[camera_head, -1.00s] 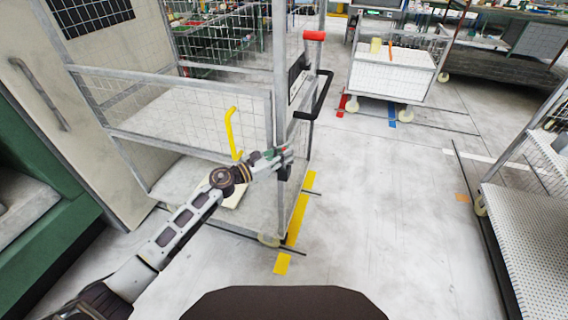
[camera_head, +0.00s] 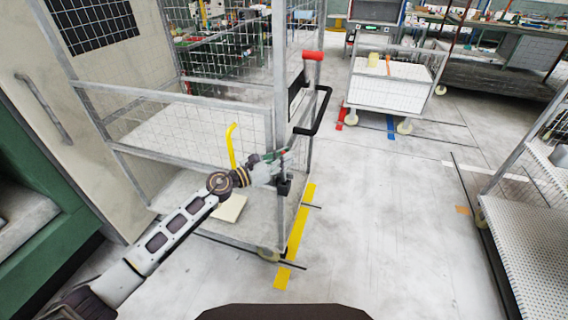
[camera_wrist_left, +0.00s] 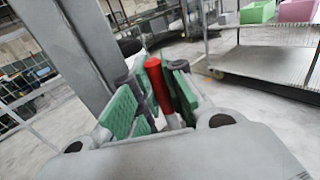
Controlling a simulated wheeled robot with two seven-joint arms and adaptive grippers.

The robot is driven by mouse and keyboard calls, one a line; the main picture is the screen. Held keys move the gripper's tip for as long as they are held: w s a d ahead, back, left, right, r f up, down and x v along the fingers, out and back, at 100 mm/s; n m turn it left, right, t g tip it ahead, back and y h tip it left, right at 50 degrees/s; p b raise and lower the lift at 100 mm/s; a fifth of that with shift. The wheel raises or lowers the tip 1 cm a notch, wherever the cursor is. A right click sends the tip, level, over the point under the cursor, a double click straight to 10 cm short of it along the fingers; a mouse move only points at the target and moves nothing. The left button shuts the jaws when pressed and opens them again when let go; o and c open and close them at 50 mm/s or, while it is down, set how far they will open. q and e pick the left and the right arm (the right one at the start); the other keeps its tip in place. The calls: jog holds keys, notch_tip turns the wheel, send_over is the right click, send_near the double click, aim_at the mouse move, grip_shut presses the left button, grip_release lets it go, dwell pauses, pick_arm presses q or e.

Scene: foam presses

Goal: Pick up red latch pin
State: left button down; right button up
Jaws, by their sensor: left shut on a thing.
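My left gripper (camera_head: 284,154) is beside the front corner post of the wire-mesh cage trolley (camera_head: 280,110). In the left wrist view, the left gripper (camera_wrist_left: 150,103) has green finger pads shut around the red latch pin (camera_wrist_left: 158,86). The pin is a red cylinder with a paler shaft below, and its top stands above the pads. I cannot tell whether its lower end is still in the trolley. In the head view only a small bit of red shows at the fingertips. My right gripper is out of view.
A red cylinder (camera_head: 312,55) and a black handle (camera_head: 318,113) are on the trolley's corner. A yellow bent bar (camera_head: 231,146) rises near my left wrist. Yellow tape (camera_head: 296,235) marks the floor. Clear floor (camera_head: 390,220) lies to the right, before a shelf cart (camera_head: 525,235).

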pick_arm(q)
jog(key=shift+r, duration=0.95)
jog(key=b+v, duration=0.4)
jog(key=v, duration=1.4)
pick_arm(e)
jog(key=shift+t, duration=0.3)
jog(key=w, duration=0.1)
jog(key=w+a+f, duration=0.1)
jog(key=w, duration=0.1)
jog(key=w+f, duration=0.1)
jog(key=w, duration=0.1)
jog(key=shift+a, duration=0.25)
pick_arm(q)
jog(key=shift+r, duration=0.1)
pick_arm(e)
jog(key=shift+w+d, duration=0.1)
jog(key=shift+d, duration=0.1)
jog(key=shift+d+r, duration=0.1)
